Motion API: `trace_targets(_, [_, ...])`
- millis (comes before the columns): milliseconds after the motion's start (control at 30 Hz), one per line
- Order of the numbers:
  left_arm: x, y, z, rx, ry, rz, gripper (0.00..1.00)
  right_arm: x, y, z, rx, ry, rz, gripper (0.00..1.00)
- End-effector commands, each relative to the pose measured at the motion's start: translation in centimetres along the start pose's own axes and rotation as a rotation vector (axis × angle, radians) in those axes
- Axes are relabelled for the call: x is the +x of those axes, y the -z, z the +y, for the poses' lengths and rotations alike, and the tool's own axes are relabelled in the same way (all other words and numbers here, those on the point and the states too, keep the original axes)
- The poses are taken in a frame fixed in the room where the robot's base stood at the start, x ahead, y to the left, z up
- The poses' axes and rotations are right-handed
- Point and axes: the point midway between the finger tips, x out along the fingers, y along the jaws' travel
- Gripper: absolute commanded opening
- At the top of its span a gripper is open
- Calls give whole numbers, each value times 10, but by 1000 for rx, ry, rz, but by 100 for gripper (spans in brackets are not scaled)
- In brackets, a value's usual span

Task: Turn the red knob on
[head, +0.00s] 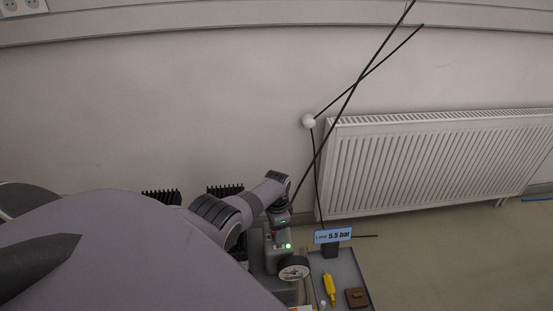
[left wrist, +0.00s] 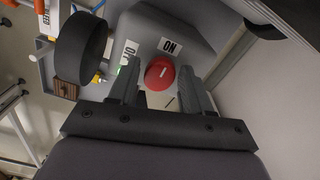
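The red knob (left wrist: 160,73) is round with a pale line across its face. It shows in the left wrist view on a grey box (left wrist: 172,28), near an ON label (left wrist: 169,45) and a partly hidden second label (left wrist: 130,49). My left gripper (left wrist: 158,78) is open, with one finger on each side of the knob. I cannot tell whether either finger touches it. In the head view my left gripper (head: 279,219) is above the box (head: 270,255), and only a little red shows under it. My right gripper is not in view.
A gauge (head: 294,268), a lit green lamp (head: 288,246) and a sign reading 5.5 bar (head: 332,235) are close to the box. A yellow tool (head: 329,288) and a brown block (head: 357,298) lie to the right. A radiator (head: 430,160) stands behind.

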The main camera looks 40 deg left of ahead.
Motion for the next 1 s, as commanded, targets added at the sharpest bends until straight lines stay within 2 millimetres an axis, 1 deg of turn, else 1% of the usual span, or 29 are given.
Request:
trace_targets(367, [-2, 0, 0, -2, 1, 2, 66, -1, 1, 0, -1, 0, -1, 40])
trace_targets(467, [-10, 0, 0, -2, 1, 2, 66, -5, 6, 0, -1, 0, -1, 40])
trace_targets(800, [-57, 0, 0, -2, 1, 1, 66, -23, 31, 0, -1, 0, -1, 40])
trace_targets(1000, [-70, -1, 0, -2, 0, -1, 66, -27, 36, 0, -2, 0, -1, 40])
